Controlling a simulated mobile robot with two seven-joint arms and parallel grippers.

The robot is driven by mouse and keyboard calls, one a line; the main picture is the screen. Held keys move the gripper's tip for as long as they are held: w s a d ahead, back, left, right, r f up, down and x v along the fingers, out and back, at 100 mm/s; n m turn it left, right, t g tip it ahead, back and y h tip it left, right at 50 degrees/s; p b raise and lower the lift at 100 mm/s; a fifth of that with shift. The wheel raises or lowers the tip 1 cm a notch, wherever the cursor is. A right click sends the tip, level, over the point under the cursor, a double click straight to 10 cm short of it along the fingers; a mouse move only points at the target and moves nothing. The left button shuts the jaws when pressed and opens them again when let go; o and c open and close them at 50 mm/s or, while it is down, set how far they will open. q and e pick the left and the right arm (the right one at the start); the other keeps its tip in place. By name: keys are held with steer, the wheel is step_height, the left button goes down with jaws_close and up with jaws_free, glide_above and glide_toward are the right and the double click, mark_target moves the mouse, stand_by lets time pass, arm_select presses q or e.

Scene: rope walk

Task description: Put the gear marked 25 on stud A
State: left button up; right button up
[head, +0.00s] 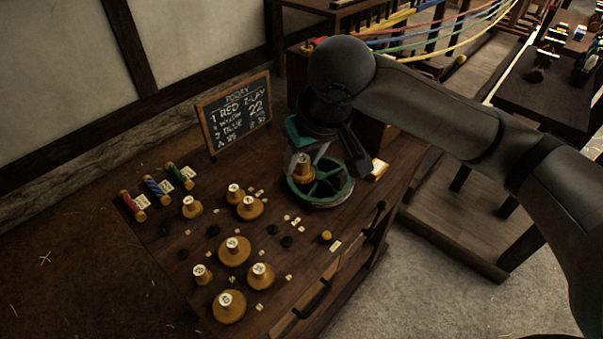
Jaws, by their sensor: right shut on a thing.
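My right gripper (306,160) reaches down over the far right part of the bench. It is shut on a gold-brown gear with a pale top (303,168), whose upper part is partly covered by a finger. The held gear is in front of a green spoked wheel (343,187); I cannot tell whether they touch. More gold-brown gears with white marked tops stand on the bench, among them a large one (234,252) and one at the front (229,308). The numbers are too small to read, so I cannot tell which is 25. Stud A cannot be made out. My left gripper is not in view.
The dark wooden bench (160,235) also holds small pale tags, dark round pieces and red, blue (156,189) and green spools at the left. A chalkboard (235,112) stands at the back. A pale yellow block (378,168) lies right of the wheel.

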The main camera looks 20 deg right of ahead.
steer(key=a+f+n+y, duration=0.1)
steer(key=f+n, duration=0.1)
steer(key=f, duration=0.2)
steer(key=a+f+n+g, duration=0.1)
steer(key=f+n, duration=0.2)
steer(key=f, duration=0.2)
steer(key=a+f+n+y+p, duration=0.1)
steer(key=f+n, duration=0.1)
steer(key=f, duration=0.2)
steer(key=shift+w+a+f+n+y, duration=0.2)
steer(key=shift+f+n+y, duration=0.1)
steer(key=shift+n, duration=0.1)
steer(key=b, duration=0.6)
glide_above(287, 237)
steer(key=shift+f, duration=3.1)
steer(key=shift+p, duration=0.5)
steer(key=shift+f, duration=0.5)
steer(key=o, duration=1.3)
steer(key=shift+c, duration=0.2)
